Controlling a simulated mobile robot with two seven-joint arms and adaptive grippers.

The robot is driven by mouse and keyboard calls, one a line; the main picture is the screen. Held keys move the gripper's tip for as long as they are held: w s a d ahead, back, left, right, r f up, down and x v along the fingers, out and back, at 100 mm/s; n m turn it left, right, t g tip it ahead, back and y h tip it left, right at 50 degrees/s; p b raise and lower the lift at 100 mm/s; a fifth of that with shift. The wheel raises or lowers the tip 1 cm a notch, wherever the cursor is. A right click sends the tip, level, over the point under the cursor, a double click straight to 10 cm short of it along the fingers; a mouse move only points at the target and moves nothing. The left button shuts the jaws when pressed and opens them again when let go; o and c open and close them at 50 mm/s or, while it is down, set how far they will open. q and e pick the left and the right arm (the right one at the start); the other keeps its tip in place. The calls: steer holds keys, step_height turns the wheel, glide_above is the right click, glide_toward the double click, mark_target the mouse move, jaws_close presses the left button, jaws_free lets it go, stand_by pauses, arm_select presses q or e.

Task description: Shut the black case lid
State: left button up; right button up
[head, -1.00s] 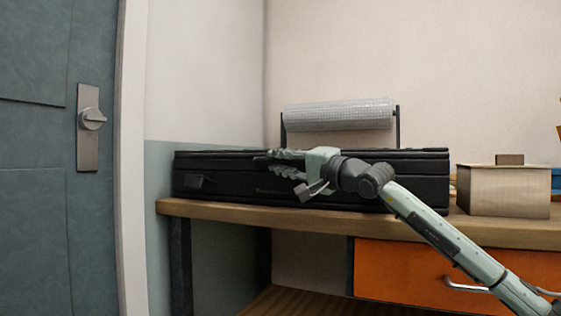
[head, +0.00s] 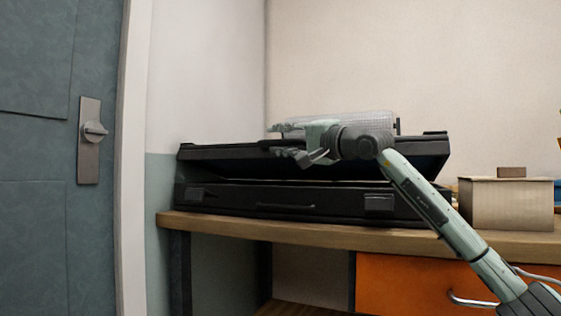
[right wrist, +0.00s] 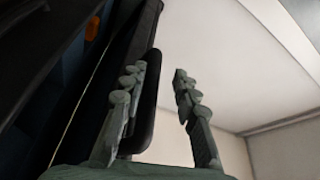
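The black case (head: 230,192) stands on the wooden shelf in the head view, with its handle and latches facing me. Its lid (head: 212,151) is partly raised, and a dark gap shows between the lid and the base. My right gripper (head: 277,140) is at the lid's front edge, fingers pointing left, one finger above the edge and one lower. In the right wrist view its two fingers (right wrist: 158,76) stand apart, with a black part of the case (right wrist: 149,100) close by the left finger. Whether they touch the lid is unclear. My left gripper is out of view.
A roll of clear wrap (head: 375,124) on a stand is behind the case. A beige box (head: 508,205) stands right of it on the shelf (head: 300,234). An orange drawer (head: 400,285) is below. A blue-grey door (head: 40,230) is at the left.

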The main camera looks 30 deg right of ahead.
steer(key=shift+s+a+r, duration=0.15)
steer(key=shift+a+r, duration=0.1)
steer(key=shift+r, duration=0.6)
steer(key=shift+s+f, duration=0.1)
